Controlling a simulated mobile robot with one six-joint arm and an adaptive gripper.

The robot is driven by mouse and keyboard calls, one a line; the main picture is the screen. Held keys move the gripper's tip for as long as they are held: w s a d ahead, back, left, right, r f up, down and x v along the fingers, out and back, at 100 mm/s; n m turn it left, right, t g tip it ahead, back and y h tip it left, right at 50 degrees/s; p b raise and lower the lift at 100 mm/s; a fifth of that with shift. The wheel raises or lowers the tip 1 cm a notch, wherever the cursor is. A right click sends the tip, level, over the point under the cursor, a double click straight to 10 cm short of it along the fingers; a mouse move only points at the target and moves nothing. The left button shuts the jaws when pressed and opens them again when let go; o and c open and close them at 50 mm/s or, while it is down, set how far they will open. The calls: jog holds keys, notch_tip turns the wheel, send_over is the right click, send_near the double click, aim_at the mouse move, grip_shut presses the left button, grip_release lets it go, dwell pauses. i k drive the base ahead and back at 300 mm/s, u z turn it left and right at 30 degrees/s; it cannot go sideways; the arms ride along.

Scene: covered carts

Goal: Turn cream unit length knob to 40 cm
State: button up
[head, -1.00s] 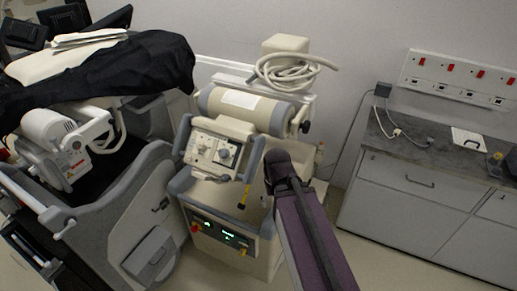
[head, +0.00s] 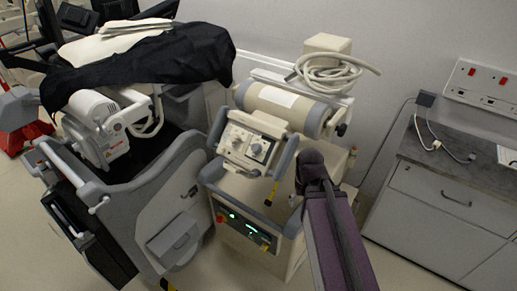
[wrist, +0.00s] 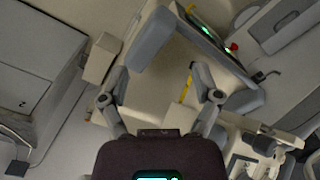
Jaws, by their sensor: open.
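The cream unit (head: 278,108) stands in the middle of the head view, with a tilted control panel (head: 237,137) on its front. Two knobs show on the panel: a left knob (head: 237,139) and a larger right knob (head: 257,149). Their markings are too small to read, so I cannot tell which sets length or where it points. In the wrist view, my gripper (wrist: 160,78) is open and empty, its fingers spread over the unit's cream body. The panel lies at the lower right there, apart from the fingers. My gripper's fingers are hidden in the head view.
A grey cart (head: 170,198) under a black cover (head: 150,58) stands close on the left. A coiled hose (head: 332,70) hangs on top of the unit. A grey counter (head: 470,160) with drawers is at the right. Some floor is clear between unit and counter.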

aim_at(257, 148)
jog(key=u, duration=0.05)
jog(key=k, duration=1)
jog(key=z, duration=0.6)
jog(key=i, duration=0.85)
